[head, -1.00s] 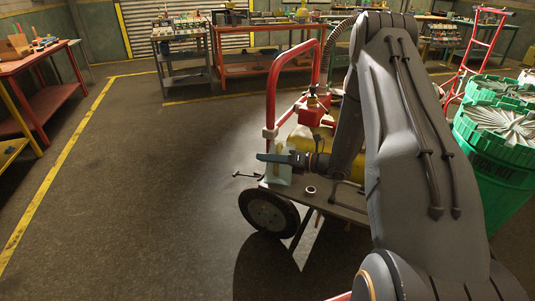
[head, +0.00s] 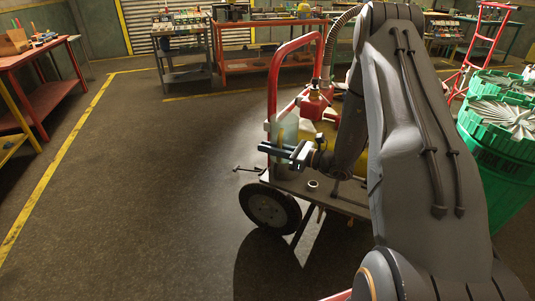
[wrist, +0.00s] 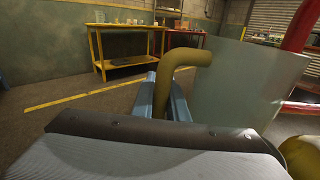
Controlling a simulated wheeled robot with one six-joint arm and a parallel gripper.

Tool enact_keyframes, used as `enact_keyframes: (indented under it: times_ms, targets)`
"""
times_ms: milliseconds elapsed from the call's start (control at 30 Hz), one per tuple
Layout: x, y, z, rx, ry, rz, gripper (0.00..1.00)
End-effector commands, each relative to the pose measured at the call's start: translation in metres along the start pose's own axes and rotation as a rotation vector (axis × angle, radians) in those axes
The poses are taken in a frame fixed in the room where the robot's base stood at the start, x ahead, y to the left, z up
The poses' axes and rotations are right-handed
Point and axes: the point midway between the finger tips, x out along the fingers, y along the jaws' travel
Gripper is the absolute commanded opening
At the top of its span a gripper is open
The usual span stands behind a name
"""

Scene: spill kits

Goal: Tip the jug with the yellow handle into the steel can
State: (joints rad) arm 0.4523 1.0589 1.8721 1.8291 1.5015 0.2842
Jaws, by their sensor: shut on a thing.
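The jug (wrist: 255,75) is a pale, translucent body at the right of the wrist view. Its olive-yellow handle (wrist: 185,57) bends down between the blue-grey fingers of my gripper (wrist: 165,97), which is shut on it. In the head view my gripper (head: 280,151) is at the left end of the cart, with the pale jug (head: 288,128) just behind it. The jug looks about upright and raised above the cart top. Its base is hidden, so I cannot tell the gap below it. I cannot make out the steel can in either view.
The cart (head: 335,192) has a red tube handle (head: 272,85), a black wheel (head: 269,209) and a small ring (head: 313,184) on top. A red container (head: 314,106) stands behind my gripper. Green drums (head: 495,145) stand at the right. The floor at the left is clear.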

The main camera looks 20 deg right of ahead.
Motion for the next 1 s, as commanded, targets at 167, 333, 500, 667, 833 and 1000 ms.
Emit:
enact_keyframes:
  times_ms: [167, 333, 500, 667, 833, 1000]
  targets:
    - [0.001, -0.004, 0.002, -0.087, -0.019, 0.000, 0.00]
    - [0.001, -0.004, 0.003, -0.090, -0.019, 0.000, 0.00]
    - [0.001, -0.004, 0.005, -0.089, -0.019, 0.000, 0.00]
    - [0.000, -0.003, 0.017, -0.088, -0.019, 0.000, 0.00]
    - [0.000, -0.001, 0.032, -0.087, -0.018, 0.000, 0.00]
    - [0.000, 0.000, 0.048, -0.088, -0.018, 0.000, 0.00]
